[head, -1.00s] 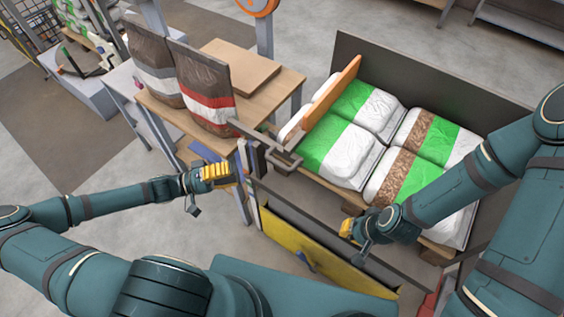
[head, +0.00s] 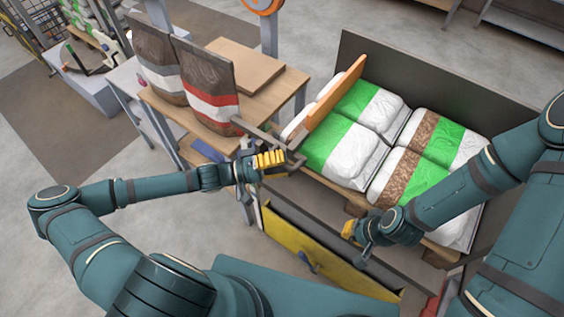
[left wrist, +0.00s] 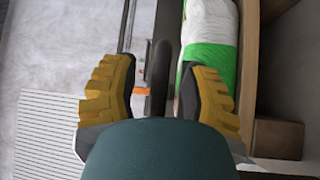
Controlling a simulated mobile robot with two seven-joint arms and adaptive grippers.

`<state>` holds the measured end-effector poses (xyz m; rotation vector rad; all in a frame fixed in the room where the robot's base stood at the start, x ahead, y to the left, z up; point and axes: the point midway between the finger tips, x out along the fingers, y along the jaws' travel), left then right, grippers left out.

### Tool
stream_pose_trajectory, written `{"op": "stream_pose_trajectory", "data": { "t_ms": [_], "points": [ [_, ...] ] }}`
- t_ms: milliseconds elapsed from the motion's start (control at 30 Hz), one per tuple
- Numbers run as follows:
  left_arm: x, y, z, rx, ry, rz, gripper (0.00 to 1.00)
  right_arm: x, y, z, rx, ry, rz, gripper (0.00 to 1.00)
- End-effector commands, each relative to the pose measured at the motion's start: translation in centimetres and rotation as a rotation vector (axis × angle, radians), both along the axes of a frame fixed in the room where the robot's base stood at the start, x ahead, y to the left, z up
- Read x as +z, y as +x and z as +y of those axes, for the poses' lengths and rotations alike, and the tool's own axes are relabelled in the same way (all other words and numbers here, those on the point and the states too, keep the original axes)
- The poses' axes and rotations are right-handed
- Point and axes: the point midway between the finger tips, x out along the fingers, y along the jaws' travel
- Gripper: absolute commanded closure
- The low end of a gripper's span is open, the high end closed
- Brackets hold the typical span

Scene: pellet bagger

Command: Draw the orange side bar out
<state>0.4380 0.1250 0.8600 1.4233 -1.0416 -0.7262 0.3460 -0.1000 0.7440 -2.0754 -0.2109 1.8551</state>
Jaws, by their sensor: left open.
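An orange bar or board (head: 335,93) stands on edge along the left side of the stacked bags in the head view. A grey metal bar (head: 258,133) with a handle runs below it, and my left gripper (head: 272,160) covers most of the handle. In the left wrist view, the dark curved handle (left wrist: 158,78) stands between the open yellow fingers of my left gripper (left wrist: 160,100), apparently with gaps at both sides. A small orange piece (left wrist: 141,91) shows beside the handle. My right gripper (head: 349,230) hangs by the pallet's front edge; its jaws are unclear.
Several green-and-white bags (head: 340,150) lie on the pallet, backed by a dark panel (head: 440,85). Brown bags (head: 207,90) stand on a wooden table (head: 285,88) at left. A yellow panel (head: 310,245) is below my grippers.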

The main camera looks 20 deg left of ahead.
Motion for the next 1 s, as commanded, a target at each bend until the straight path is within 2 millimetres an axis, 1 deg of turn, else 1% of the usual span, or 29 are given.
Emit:
{"op": "stream_pose_trajectory", "data": {
  "t_ms": [167,200,300,633,733,867,1000],
  "points": [
    [0.0,0.0,0.0,0.000,0.000,0.000,0.55,0.0,0.0,0.0,0.000,0.000,0.000,1.00],
    [0.0,0.0,0.0,0.000,0.000,0.000,0.69,0.0,0.0,0.0,0.000,0.000,0.000,1.00],
    [0.0,0.0,0.0,0.000,0.000,0.000,1.00,0.0,0.0,0.0,0.000,0.000,0.000,1.00],
    [0.0,0.0,0.0,0.000,0.000,0.000,1.00,0.0,0.0,0.0,0.000,0.000,0.000,1.00],
    [0.0,0.2,0.4,0.001,0.001,0.000,1.00,0.0,0.0,0.0,0.000,0.000,0.000,1.00],
    [0.0,0.8,2.0,0.004,0.004,-0.001,1.00,0.1,0.0,0.0,0.000,0.000,0.000,1.00],
    [0.0,1.9,4.9,0.006,0.007,-0.003,1.00,0.1,0.0,0.0,0.000,0.000,0.000,1.00]
  ]
}}
